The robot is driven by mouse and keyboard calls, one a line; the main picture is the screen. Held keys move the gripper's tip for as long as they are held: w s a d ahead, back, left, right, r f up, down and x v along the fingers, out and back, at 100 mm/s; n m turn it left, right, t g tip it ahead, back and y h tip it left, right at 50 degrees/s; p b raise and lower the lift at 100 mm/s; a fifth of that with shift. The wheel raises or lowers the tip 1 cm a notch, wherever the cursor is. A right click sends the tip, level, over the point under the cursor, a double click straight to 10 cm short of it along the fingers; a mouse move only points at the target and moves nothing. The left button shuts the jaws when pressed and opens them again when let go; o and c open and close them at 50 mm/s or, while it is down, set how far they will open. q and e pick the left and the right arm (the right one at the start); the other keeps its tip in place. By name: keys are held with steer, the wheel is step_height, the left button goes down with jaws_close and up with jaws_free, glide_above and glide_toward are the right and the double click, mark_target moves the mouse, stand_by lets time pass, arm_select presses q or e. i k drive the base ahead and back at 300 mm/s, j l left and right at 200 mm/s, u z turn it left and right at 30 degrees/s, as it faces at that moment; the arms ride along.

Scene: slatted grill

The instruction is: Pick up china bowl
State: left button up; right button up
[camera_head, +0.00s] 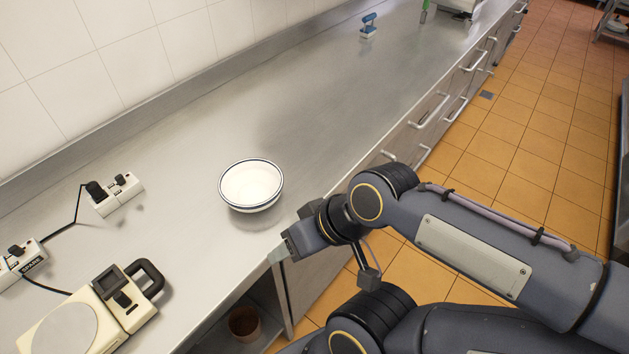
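The china bowl (251,186) is white with a dark blue line around its rim. It stands upright and looks empty on the steel counter (200,130), in the middle left of the head view. My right gripper (298,240) is at the end of the arm coming in from the right, near the counter's front edge. It is to the right of and below the bowl in the picture, apart from it. Its fingers are not clearly seen, so I cannot tell their opening. My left gripper is not in view.
A cream kitchen scale or similar appliance (60,335) with a black handle lies at the lower left. White power sockets (115,194) with plugs and cords lie left of the bowl. A blue-handled tool (368,26) stands far back. The counter behind the bowl is clear.

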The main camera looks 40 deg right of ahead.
mark_target(250, 185)
steer(key=l+z, duration=0.15)
steer(key=z, duration=0.2)
steer(key=k+l+z, duration=0.1)
steer(key=l+z, duration=0.25)
steer(key=i+l+u, duration=0.15)
steer(key=l, duration=0.4)
steer(key=l+u, duration=0.15)
steer(key=l, duration=0.35)
steer(key=i+l+u, duration=0.15)
steer(key=l, duration=0.4)
steer(key=i+u, duration=0.1)
steer(key=u, duration=0.3)
steer(key=i+l+u, duration=0.1)
steer(key=u, duration=0.35)
steer(key=i+l+u, duration=0.1)
steer(key=u, duration=0.3)
steer(key=i+l+u, duration=0.1)
steer(key=u, duration=0.3)
